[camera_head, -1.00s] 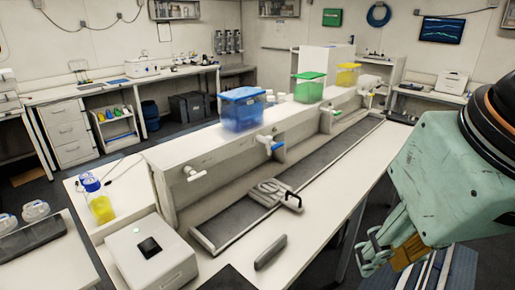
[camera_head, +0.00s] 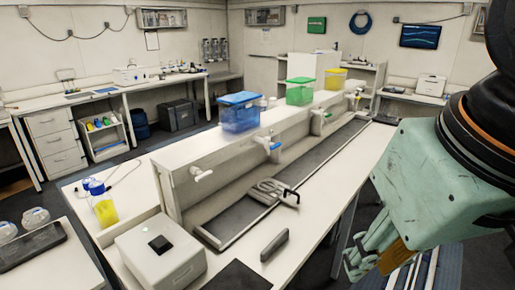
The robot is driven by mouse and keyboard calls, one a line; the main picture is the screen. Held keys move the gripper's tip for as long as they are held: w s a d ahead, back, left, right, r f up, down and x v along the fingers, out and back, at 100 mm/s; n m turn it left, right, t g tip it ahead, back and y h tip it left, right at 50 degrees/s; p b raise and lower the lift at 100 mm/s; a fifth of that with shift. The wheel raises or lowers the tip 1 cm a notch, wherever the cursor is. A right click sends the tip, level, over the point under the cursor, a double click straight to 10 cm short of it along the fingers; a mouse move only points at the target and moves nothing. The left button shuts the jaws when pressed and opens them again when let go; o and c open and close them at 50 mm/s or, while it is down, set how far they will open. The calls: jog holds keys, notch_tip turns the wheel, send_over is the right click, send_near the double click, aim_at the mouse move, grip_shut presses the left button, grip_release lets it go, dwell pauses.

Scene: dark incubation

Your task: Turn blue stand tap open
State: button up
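The blue stand tap (camera_head: 272,144) is a white spout with a blue handle. It sticks out of the front of the long raised white stand (camera_head: 232,160), below the blue-lidded box. My gripper (camera_head: 362,264) hangs at the lower right, in front of the bench's right edge and well apart from the tap. It seems to hold nothing, but its fingers overlap and the gap between them is unclear.
Blue (camera_head: 240,112), green (camera_head: 300,91) and yellow (camera_head: 335,79) boxes stand on top of the stand. A dark trough (camera_head: 225,222) runs below the taps, with a grey clamp-like item (camera_head: 275,191) across it. A white device (camera_head: 160,252) sits front left.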

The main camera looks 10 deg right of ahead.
jog(key=shift+o, duration=0.6)
